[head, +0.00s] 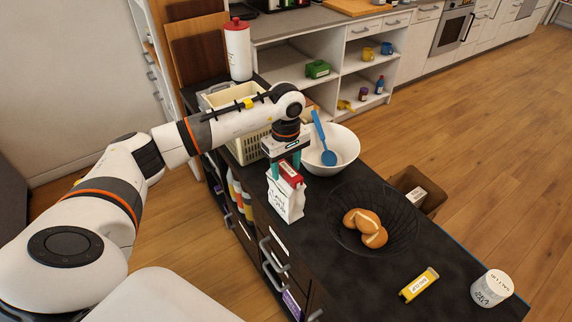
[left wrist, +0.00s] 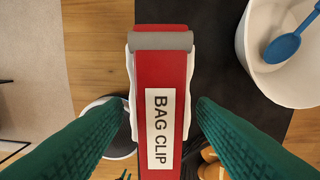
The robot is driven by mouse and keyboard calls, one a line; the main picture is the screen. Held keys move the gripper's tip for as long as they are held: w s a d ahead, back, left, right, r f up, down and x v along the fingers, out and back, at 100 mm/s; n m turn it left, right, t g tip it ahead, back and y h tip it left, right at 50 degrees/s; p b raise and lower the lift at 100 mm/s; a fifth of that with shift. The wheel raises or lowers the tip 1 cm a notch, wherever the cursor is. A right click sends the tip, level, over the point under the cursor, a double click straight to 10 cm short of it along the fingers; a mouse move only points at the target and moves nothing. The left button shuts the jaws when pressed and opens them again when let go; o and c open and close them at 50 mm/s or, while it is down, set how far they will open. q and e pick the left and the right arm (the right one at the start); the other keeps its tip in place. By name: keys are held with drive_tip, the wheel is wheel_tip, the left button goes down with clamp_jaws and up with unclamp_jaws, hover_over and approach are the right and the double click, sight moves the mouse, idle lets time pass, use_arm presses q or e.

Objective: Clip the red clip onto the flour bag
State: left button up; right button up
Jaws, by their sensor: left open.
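The white flour bag (head: 286,203) stands upright on the dark counter, near its left edge. The red clip (head: 291,174) lies across the bag's top. In the left wrist view the red clip (left wrist: 161,75), labelled BAG CLIP, has white bag edges (left wrist: 130,75) showing on both sides. My left gripper (head: 284,168) is open above the bag. Its green fingers are on either side of the clip, with gaps visible in the left wrist view. The clip's underside is hidden. My right gripper is in neither view.
A black wire bowl (head: 397,220) of bread rolls (head: 366,220) is to the right. A yellow box-like item (head: 419,285) and a white jar (head: 492,287) are near the front right.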

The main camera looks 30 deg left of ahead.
use_arm(q)
wheel_tip(320, 180, up, 12)
drive_tip(key=b, duration=0.2)
idle(0.7)
